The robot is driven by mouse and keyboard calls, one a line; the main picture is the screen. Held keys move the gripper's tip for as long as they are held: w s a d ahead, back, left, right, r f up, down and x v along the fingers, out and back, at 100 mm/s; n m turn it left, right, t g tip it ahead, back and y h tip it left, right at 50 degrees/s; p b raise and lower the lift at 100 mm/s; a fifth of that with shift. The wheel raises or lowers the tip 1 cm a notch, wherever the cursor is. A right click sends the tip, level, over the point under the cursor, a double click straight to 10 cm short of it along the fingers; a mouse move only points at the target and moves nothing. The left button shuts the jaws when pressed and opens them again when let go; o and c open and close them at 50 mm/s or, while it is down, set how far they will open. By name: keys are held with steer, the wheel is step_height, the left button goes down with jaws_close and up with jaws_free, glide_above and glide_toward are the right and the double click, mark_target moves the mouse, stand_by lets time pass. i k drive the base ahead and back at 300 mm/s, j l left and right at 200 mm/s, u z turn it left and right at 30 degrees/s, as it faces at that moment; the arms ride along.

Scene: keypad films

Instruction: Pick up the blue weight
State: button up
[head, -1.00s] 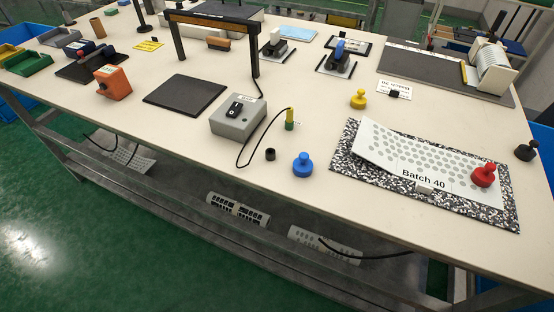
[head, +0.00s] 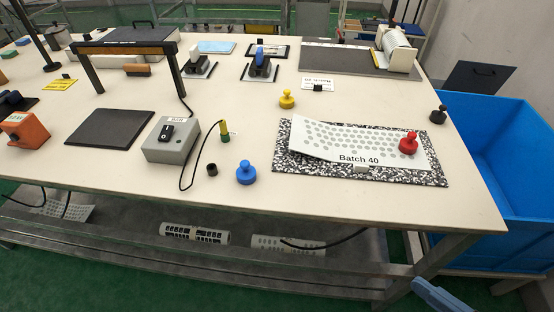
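The blue weight (head: 246,173) stands upright on the white table near its front edge, in the middle of the head view. It has a round base and a knob on top. Nothing touches it. A small black cylinder (head: 212,169) stands just to its left, and the speckled mat (head: 436,173) lies to its right. A small blue-grey part at the bottom right edge may belong to my arm, but I cannot tell.
A red weight (head: 409,144) sits on the perforated sheet (head: 320,134). Yellow (head: 287,99) and black (head: 438,115) weights stand behind. A blue bin (head: 507,130) is at the right.

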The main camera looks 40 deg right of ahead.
mark_target(246, 174)
steer(key=i+j+z, duration=0.15)
steer(key=j, duration=0.25)
steer(key=i+j+z, duration=0.15)
steer(key=j, duration=0.25)
steer(key=i+j+z, duration=0.2)
steer(key=j, duration=0.2)
steer(key=i+j+z, duration=0.15)
steer(key=j, duration=0.3)
steer(key=j+z, duration=0.15)
steer(key=j, duration=0.3)
steer(key=i+j+z, duration=0.15)
steer(key=j, duration=0.3)
